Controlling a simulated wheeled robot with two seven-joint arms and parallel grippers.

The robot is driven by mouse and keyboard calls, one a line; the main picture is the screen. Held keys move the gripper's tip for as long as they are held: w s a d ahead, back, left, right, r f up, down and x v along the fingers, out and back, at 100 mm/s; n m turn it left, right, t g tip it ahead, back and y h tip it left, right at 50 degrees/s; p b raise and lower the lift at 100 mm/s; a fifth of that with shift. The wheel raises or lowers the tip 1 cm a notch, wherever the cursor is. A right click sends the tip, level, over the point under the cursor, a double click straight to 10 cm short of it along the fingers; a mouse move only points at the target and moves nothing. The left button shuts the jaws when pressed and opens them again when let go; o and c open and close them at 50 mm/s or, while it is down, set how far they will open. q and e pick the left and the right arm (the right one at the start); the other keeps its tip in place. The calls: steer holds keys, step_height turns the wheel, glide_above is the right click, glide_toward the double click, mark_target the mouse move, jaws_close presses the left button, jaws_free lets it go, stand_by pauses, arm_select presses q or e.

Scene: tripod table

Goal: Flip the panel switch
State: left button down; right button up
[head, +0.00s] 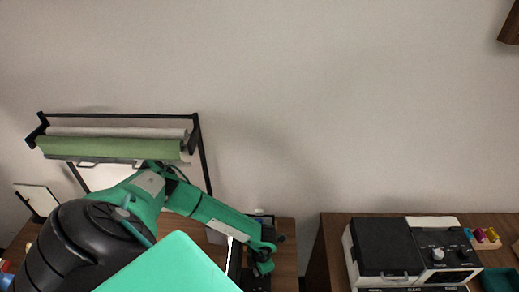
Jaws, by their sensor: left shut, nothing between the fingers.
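My left arm comes in from the left, and its green and black gripper (262,268) is low in the middle of the view, over the right part of the left wooden table. The gripper is shut and holds nothing. A dark object (260,217) shows partly behind the gripper, with a small pale piece on top; I cannot tell what it is. I cannot make out the panel switch clearly, and my arm hides part of the table there. My right gripper is not in view.
A black rack with green and pale rolls (110,147) stands at the left. On a separate wooden table (335,228) at the right is a black and white machine with knobs (385,247), beside colourful small pieces (486,236) and a teal tray (500,280). A gap separates the tables.

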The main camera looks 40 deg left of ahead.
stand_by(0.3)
arm_select(q)
steer(key=shift+f+b, duration=0.75)
steer(key=shift+f, duration=0.2)
stand_by(0.3)
step_height(320, 180, up, 2)
steer(key=shift+r+p, duration=0.15)
steer(key=shift+p, duration=0.95)
steer(key=shift+r+p, duration=0.85)
steer(key=shift+r, duration=1.5)
